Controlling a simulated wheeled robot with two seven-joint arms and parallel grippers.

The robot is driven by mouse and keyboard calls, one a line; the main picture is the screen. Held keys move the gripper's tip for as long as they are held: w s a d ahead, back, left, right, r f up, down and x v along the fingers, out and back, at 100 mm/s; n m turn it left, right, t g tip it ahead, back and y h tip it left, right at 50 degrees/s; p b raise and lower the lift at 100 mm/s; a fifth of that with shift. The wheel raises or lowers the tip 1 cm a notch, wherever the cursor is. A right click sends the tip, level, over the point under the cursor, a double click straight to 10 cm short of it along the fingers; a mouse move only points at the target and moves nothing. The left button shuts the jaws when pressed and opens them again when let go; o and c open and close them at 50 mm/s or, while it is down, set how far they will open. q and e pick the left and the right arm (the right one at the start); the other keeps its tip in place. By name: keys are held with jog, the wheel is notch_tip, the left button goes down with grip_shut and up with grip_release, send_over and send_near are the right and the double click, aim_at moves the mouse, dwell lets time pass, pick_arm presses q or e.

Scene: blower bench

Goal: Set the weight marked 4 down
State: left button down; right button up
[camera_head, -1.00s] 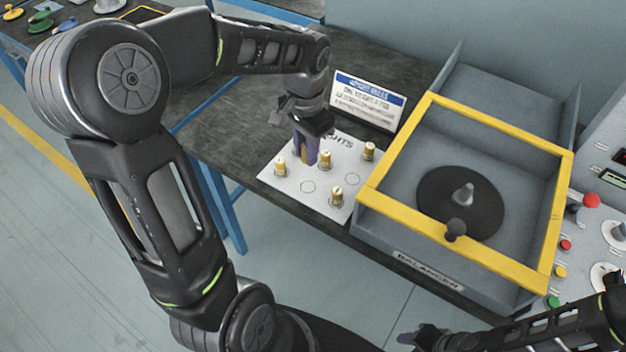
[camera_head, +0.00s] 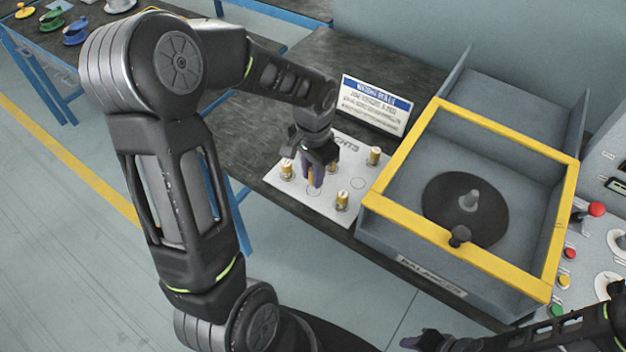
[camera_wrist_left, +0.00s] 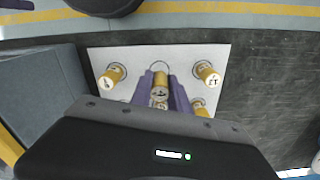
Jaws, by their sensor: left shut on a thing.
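My left gripper (camera_head: 314,180) is shut on a brass weight (camera_wrist_left: 161,82), between its purple fingers. The held weight is upright over or at a printed circle on the white weights mat (camera_head: 275,182); I cannot tell whether it touches the mat. Its mark is not readable. Other brass weights stand on the mat: one at left (camera_head: 287,169), one at back right (camera_head: 374,156) and one at front right (camera_head: 342,201). Another is mostly hidden behind the gripper. My right gripper (camera_head: 420,341) is at the bottom edge, its jaw opening unclear.
A white and blue sign (camera_head: 376,103) stands behind the mat. Right of the mat is the grey balancer box with a yellow frame (camera_head: 480,258) and a dark disc (camera_head: 440,205) inside. A control panel with a red button (camera_head: 597,209) is at far right. Dark bench surface lies left of the mat.

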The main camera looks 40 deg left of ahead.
aim_at(313, 191)
pick_arm(q)
jog(key=shift+f, duration=1.5)
jog(key=shift+f, duration=0.2)
jog(key=c, duration=1.3)
grip_release()
jog(key=shift+o, duration=0.2)
jog(key=shift+r, duration=0.1)
notch_tip(313, 191, up, 12)
jog(key=shift+r, duration=0.15)
